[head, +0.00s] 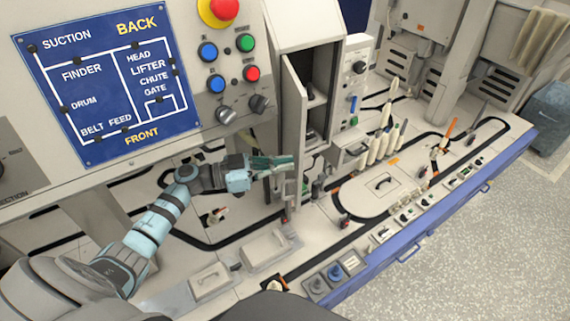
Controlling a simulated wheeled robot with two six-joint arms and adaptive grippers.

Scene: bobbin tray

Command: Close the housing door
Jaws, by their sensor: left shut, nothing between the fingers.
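The housing (306,24) is a tall pale cabinet right of the control panel. Its door (294,115) is a narrow pale panel that stands open toward me, and the shelves inside the housing show to the right of it. My left gripper (287,162) is shut and empty, with its greenish fingers at the outer left side of the door's lower half. I cannot tell whether the fingertips touch the door. My right gripper is not in view.
A control panel with a blue diagram (110,80) and coloured buttons overhangs my left arm. Pale upright bobbins (378,148) stand right of the housing. The machine deck carries a black looped track, lidded plates (379,190) and small fittings. Open floor lies at the lower right.

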